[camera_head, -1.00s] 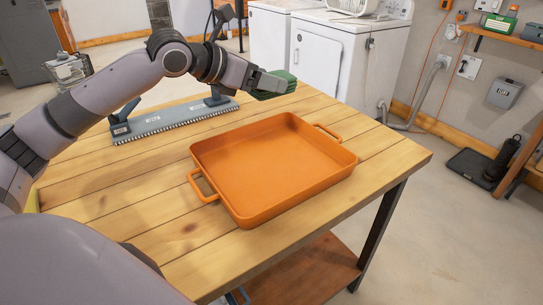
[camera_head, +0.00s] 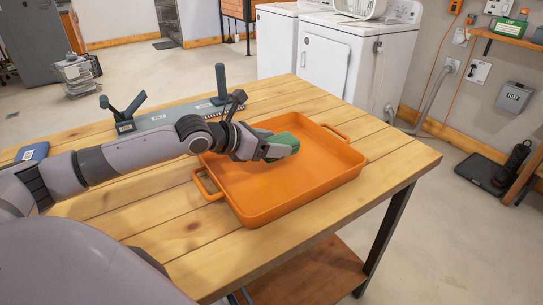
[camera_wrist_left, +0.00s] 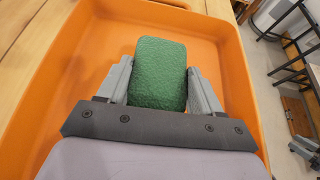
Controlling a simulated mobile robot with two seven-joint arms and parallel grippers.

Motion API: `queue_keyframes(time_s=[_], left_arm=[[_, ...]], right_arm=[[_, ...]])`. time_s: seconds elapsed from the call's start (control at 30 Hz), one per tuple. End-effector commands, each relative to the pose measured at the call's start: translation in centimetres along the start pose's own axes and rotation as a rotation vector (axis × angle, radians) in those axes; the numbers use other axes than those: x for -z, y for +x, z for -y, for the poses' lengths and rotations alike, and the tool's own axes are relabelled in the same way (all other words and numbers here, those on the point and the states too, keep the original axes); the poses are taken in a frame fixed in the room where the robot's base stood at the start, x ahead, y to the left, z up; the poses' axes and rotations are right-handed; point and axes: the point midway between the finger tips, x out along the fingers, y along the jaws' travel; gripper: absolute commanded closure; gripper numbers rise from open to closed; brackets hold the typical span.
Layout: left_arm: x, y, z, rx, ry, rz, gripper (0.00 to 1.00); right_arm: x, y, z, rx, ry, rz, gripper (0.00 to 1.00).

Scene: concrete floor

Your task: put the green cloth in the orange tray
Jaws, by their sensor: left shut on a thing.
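The orange tray (camera_head: 290,186) lies on the wooden table with a handle at each end. The green cloth (camera_head: 283,146) is folded and held by my left gripper (camera_head: 270,150), over the far part of the tray. In the left wrist view the cloth (camera_wrist_left: 158,75) sits between the two fingers of my left gripper (camera_wrist_left: 160,82), with the tray (camera_wrist_left: 50,100) around and below it. I cannot tell whether the cloth touches the tray floor. My right gripper is not in view.
A grey toothed tool with upright handles (camera_head: 165,115) lies behind the tray on the wooden table (camera_head: 130,215). A blue object (camera_head: 32,152) lies at the table's left edge. The table's right front is clear. White machines (camera_head: 345,60) stand behind.

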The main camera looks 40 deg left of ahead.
Motion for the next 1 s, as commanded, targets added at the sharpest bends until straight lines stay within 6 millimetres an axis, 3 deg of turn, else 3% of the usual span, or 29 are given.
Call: queue_keyframes(time_s=[0.2, 0.57, 0.6, 0.67, 1.0], left_arm=[[3.0, 1.4, 0.0, 0.000, -0.004, -0.003, 0.64], [3.5, 1.6, -0.1, 0.000, -0.001, -0.002, 0.64], [3.4, 1.6, -0.1, 0.000, -0.001, -0.002, 0.25], [3.4, 1.6, -0.1, 0.000, -0.001, -0.002, 0.09], [3.2, 1.5, 0.0, 0.000, -0.002, -0.002, 0.09]], right_arm=[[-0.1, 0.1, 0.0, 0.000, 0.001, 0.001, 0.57], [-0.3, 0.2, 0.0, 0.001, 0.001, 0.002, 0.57], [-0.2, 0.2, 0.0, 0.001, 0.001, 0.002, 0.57], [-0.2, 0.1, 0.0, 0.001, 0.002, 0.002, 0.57], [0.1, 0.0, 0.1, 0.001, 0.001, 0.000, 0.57]])
